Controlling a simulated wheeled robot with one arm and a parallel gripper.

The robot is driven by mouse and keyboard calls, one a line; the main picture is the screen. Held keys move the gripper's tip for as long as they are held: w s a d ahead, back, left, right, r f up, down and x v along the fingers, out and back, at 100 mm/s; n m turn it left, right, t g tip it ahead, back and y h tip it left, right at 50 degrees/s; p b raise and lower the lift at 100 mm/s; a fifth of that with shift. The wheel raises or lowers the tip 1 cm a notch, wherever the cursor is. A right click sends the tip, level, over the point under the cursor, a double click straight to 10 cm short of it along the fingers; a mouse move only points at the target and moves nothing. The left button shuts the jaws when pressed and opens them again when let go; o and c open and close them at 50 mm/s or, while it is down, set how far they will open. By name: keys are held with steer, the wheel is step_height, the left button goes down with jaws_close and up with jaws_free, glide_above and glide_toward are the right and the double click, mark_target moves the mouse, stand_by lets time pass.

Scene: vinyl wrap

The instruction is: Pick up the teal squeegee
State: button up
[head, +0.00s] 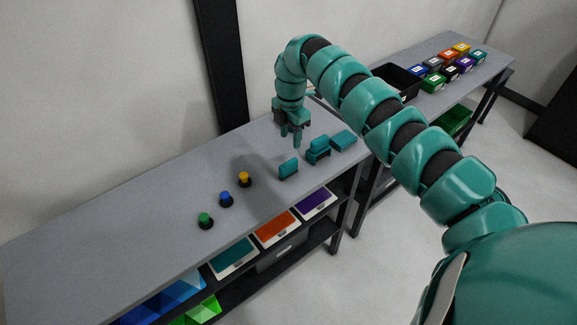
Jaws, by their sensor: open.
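Three teal items sit on the grey table (110,215). A small upright teal block (288,169) is nearest to me, a stepped teal piece (318,150) is in the middle, and a flatter teal block (343,140) is at the right. I cannot tell for sure which one is the teal squeegee. My gripper (291,137) points down with its fingers apart and empty. In the picture it is just above the small upright block and left of the stepped piece. Its exact height over the table is hard to tell.
Green (205,219), blue (226,198) and yellow (244,178) knobs on black bases stand left of the teal items. Coloured panels and bins fill the shelf below. A second table has a black tray (398,80) and several small coloured boxes. The table's left part is clear.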

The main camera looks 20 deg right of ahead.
mark_target(288, 162)
step_height(288, 162, down, 9)
steer(key=p, duration=0.3)
steer(key=shift+r, duration=0.2)
steer(key=shift+a+f+p, duration=0.2)
steer(key=shift+f+p, duration=0.45)
steer(key=shift+f, duration=0.3)
steer(key=shift+a+f+p, duration=0.2)
steer(key=shift+f+p, duration=0.45)
steer(key=shift+f, duration=0.25)
steer(key=shift+d+f, duration=0.15)
steer(key=shift+f, duration=0.65)
jaws_close()
